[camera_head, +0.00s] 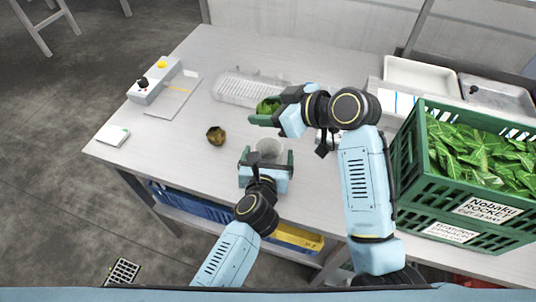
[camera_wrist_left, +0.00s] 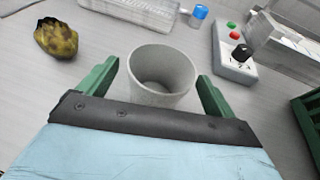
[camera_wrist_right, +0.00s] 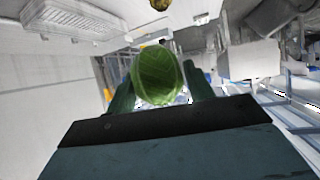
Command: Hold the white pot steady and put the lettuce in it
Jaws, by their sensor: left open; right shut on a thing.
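The white pot (camera_head: 268,147) stands upright on the table. My left gripper (camera_head: 266,160) is open, with one green finger on each side of the pot; the left wrist view shows the empty pot (camera_wrist_left: 162,78) between the fingers, and I cannot tell whether they touch it. My right gripper (camera_head: 266,112) is shut on the lettuce (camera_head: 267,106), a green leafy head, held above the table behind the pot. The lettuce (camera_wrist_right: 158,78) also shows between the fingers in the right wrist view.
A brownish-green vegetable (camera_head: 216,136) lies left of the pot. A clear ribbed tray (camera_head: 249,88) is behind. Green crates (camera_head: 408,165) of leaves stand at right, and a control box (camera_head: 154,80) is at back left.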

